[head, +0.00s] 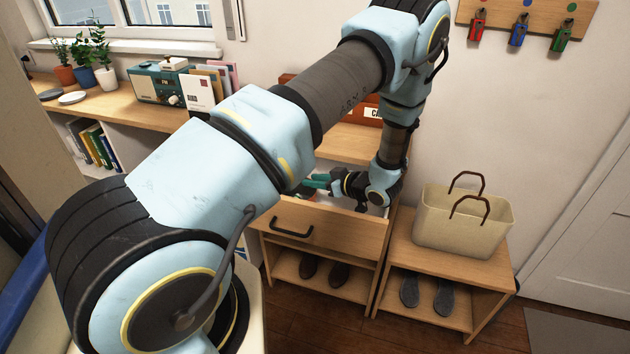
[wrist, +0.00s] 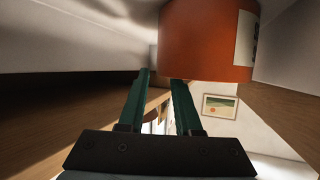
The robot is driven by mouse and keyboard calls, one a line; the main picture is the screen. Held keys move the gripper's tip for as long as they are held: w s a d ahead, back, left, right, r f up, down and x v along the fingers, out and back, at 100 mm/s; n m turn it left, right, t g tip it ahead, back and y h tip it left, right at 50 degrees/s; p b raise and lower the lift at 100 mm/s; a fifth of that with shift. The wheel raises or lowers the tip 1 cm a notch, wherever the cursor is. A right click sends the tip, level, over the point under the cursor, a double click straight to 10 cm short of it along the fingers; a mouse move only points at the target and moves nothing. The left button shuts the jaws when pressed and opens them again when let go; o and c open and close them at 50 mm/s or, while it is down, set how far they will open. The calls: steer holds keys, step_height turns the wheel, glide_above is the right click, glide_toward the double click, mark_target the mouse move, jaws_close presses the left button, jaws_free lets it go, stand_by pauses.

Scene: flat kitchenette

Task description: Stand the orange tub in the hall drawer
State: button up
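The hall drawer (head: 335,228) is pulled open in the hall unit, its dark handle on the front. My gripper (head: 318,182) is low over the open drawer, its green fingers pointing left. In the wrist view, the fingers of my gripper (wrist: 162,78) are apart with nothing visible between them. The orange tub (wrist: 205,45), with a pale label, is close by the fingertips at the top of the wrist view. It overlaps the right fingertip and is cut off by the picture edge.
A cream basket (head: 463,222) stands on the low bench right of the drawer. Shoes (head: 325,270) are on the shelf below. The left counter holds a radio (head: 160,84), letters and potted plants. Wooden walls (wrist: 60,110) run close to the gripper in the wrist view.

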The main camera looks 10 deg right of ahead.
steer(key=shift+r, duration=0.15)
steer(key=p+v, duration=0.2)
steer(key=v, duration=0.5)
steer(key=shift+s+d, duration=0.2)
steer(key=shift+s+d, duration=0.1)
